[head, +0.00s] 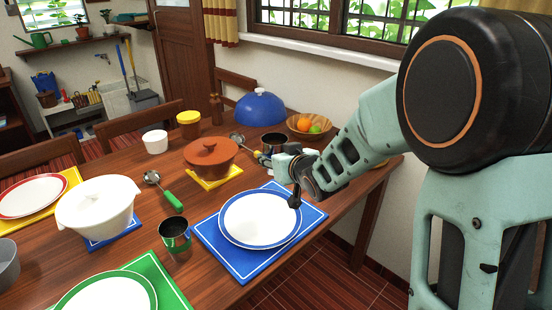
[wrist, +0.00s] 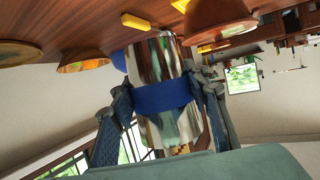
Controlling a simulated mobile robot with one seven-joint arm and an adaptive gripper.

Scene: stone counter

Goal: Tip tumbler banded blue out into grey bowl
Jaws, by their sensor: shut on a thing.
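The tumbler banded blue (wrist: 160,97) is reflective metal with a wide blue band. In the wrist view, my gripper (wrist: 160,105) has a dark finger on each side of it, shut on the band. In the head view, my gripper (head: 277,160) is past the blue-rimmed plate, near the table's far right side; a dark tumbler rim (head: 273,139) shows there, its band mostly hidden. A grey bowl (head: 8,264) is cut off by the head view's left edge, so its inside is barely visible.
A green-banded tumbler (head: 175,238) stands beside the blue-rimmed plate (head: 260,218). A white lidded pot (head: 97,212), a green-handled ladle (head: 163,190) and a brown lidded pot (head: 210,157) stand between my gripper and the grey bowl. A fruit bowl (head: 309,128) is close behind my gripper.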

